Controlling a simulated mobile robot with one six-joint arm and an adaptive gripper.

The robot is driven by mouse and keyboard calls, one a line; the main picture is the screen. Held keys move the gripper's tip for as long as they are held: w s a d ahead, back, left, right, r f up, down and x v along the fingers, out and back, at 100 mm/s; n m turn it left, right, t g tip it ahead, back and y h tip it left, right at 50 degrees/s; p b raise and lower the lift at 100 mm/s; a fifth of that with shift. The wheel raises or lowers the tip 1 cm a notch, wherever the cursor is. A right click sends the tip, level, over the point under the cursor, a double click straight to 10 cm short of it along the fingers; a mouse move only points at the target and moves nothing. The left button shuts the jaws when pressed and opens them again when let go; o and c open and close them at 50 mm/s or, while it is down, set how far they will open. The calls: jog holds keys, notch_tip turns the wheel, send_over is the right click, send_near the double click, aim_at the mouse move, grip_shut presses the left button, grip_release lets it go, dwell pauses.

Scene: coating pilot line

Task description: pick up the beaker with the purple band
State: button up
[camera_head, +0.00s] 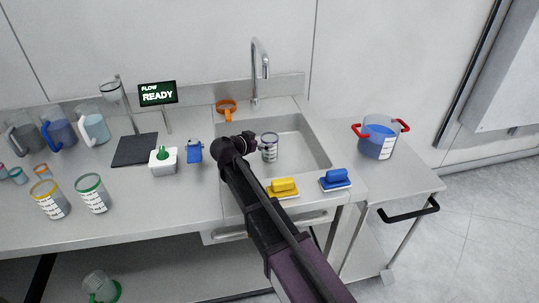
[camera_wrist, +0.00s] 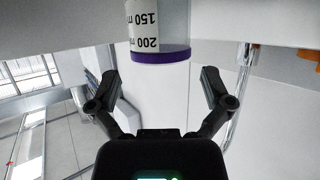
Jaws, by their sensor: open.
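The beaker with the purple band (camera_wrist: 160,55) is clear, with black volume markings on a white label. The wrist view shows it upside down, ahead of my fingers and roughly centred between them, with part cut off by the top edge. In the head view the beaker (camera_head: 269,149) stands upright in the sink basin, just right of my gripper (camera_head: 257,142). In the wrist view my gripper (camera_wrist: 159,77) is open, its two fingers spread wide with nothing between the tips.
The sink (camera_head: 305,150) has a tall faucet (camera_head: 259,72) behind. Yellow (camera_head: 283,187) and blue (camera_head: 335,179) sponges lie on its front edge. An orange object (camera_head: 227,108) lies at its back left. A blue pot (camera_head: 378,141) stands right; several beakers stand left.

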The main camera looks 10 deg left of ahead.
aim_at(275, 138)
jog(key=shift+w, duration=0.1)
jog(key=b+x, duration=0.2)
jog(key=x, duration=0.2)
jog(key=shift+f, duration=0.2)
jog(key=shift+w+d, duration=0.25)
jog(key=shift+w, duration=0.15)
jog(key=c, duration=1.1)
jog(key=shift+r, duration=0.1)
notch_tip(275, 138, up, 10)
jog(key=p, duration=1)
